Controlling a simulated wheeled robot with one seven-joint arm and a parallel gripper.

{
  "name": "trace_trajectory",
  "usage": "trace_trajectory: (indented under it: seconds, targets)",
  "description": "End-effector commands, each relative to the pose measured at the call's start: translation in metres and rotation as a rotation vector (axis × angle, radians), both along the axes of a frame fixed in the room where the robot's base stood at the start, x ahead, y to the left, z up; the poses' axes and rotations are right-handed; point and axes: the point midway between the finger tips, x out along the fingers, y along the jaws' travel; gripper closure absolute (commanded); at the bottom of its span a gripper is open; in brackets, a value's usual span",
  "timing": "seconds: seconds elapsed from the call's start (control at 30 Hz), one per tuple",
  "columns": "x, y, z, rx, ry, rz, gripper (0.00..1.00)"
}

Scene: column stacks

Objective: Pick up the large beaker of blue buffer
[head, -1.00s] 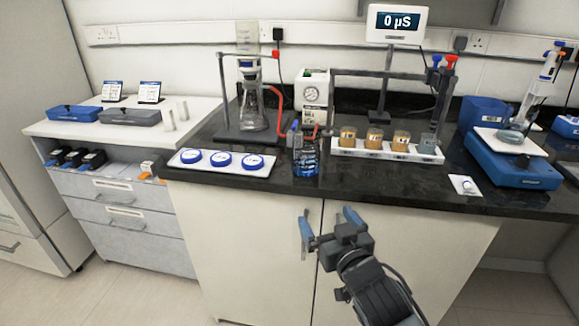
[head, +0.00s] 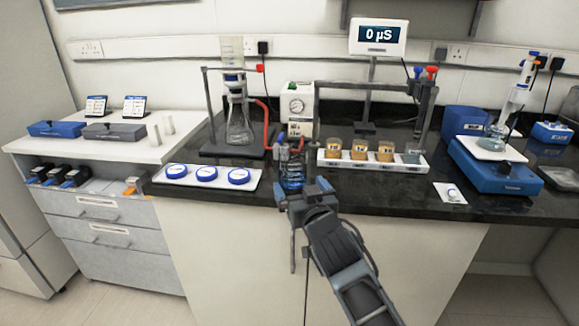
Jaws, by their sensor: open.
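The beaker of blue buffer (head: 291,178) stands upright near the front edge of the black counter, between the white tray of blue-rimmed dishes and the white rack of amber jars. Its clear glass shows blue liquid low down. My gripper (head: 304,189) is open and empty, at the counter's front edge just in front of the beaker. Its blue-tipped fingers point toward the beaker and hide part of its lower front. I cannot tell whether the fingers reach either side of the glass or touch it.
The tray of dishes (head: 161,177) lies left of the beaker and the jar rack (head: 372,164) right. Close behind are a white gauge box (head: 297,98) and a red hose (head: 268,123). A flask (head: 240,128) stands at back left; a blue balance (head: 496,174) is far right.

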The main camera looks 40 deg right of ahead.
Motion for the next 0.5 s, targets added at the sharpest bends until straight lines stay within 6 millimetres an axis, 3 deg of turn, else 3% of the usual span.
trace_trajectory:
  seconds: [0.5]
  targets:
    - [0.045,-0.029,0.005,0.0,-0.001,-0.004,0.0]
